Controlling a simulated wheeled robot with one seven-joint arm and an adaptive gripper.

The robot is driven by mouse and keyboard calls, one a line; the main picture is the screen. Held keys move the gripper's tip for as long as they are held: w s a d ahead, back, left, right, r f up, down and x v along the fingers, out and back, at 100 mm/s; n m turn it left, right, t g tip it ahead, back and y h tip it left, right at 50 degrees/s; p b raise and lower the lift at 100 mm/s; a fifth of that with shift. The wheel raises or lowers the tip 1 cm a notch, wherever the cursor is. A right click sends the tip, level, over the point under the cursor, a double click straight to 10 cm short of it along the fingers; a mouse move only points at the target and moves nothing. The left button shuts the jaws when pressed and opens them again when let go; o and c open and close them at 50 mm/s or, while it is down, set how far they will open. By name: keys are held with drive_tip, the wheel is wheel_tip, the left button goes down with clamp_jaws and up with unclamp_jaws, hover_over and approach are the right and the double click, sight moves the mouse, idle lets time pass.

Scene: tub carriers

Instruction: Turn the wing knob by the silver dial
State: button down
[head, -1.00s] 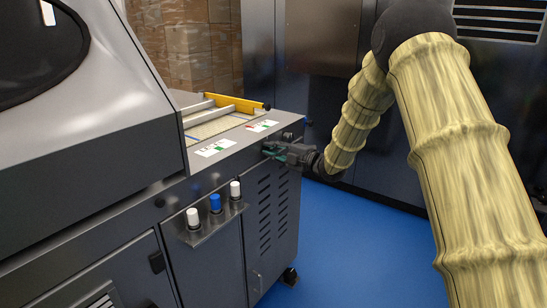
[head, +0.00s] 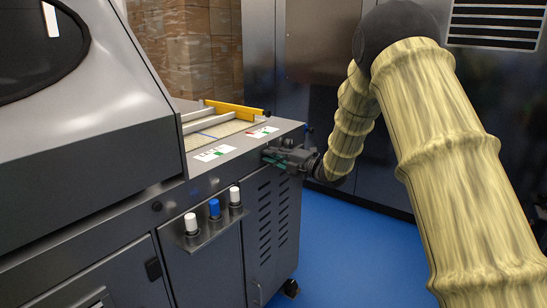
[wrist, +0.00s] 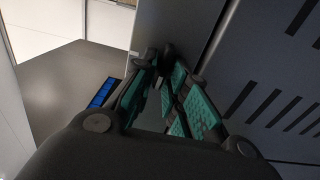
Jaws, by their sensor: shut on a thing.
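The grey machine (head: 150,235) fills the left of the head view. My gripper (head: 272,156) is at the front edge of its right end, just below the top deck. In the wrist view my gripper (wrist: 167,68), with green finger pads, is shut on a small dark part, which I take to be the wing knob (wrist: 166,52). The fingers hide most of it, and its angle cannot be told. The knob cannot be made out in the head view. I cannot pick out a silver dial in either view.
A small blue display (wrist: 103,93) lies left of the fingers. White and blue capped knobs, including the blue one (head: 214,208), stick out on a bracket. A yellow bar (head: 235,109) lies on the deck. Blue floor (head: 350,250) is clear, with dark cabinets (head: 320,60) behind.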

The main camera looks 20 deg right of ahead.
drive_tip(key=c, duration=1.6)
unclamp_jaws()
drive_tip(key=shift+o, duration=0.2)
drive_tip(key=v, duration=1.2)
drive_tip(key=shift+d, duration=0.1)
